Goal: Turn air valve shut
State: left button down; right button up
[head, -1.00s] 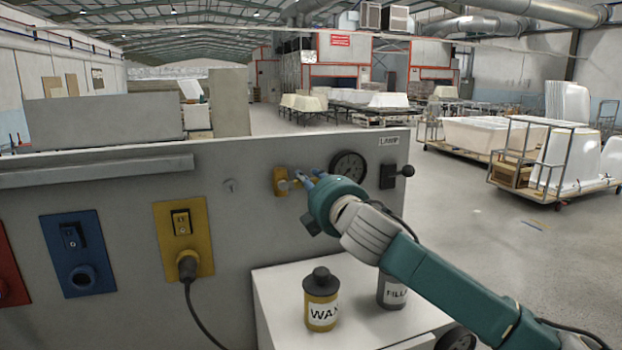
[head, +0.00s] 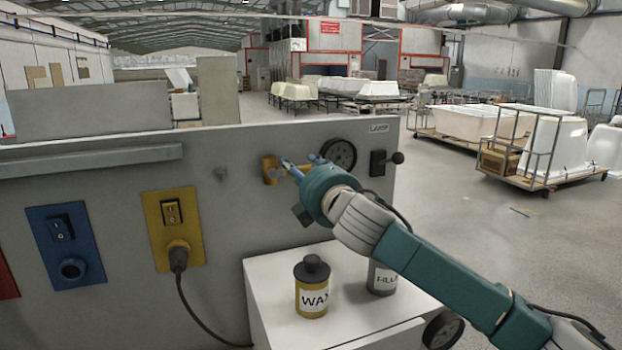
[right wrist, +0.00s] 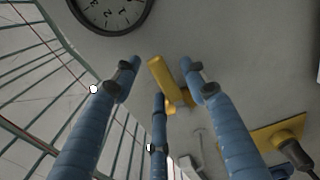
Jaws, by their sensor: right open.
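The brass-yellow air valve (head: 268,169) sits on the grey panel, left of the round gauge (head: 339,154). My right gripper (head: 300,166) is at the valve, its blue fingers reaching in from the right and partly covering it. In the right wrist view the valve's yellow handle (right wrist: 163,76) stands between the spread fingers of the right gripper (right wrist: 161,66). There is a visible gap to the outer fingers; I cannot tell whether the near finger touches it. The gripper is open and holds nothing. My left gripper is out of view.
A black lamp switch (head: 378,163) is right of the gauge. A yellow socket plate (head: 158,225) with a plugged cable and a blue plate (head: 50,262) are at left. A wax bottle (head: 312,290) and a filler bottle (head: 382,280) stand on the white cabinet (head: 262,283) below my arm.

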jog(key=v, duration=1.1)
jog(key=shift+f, duration=0.1)
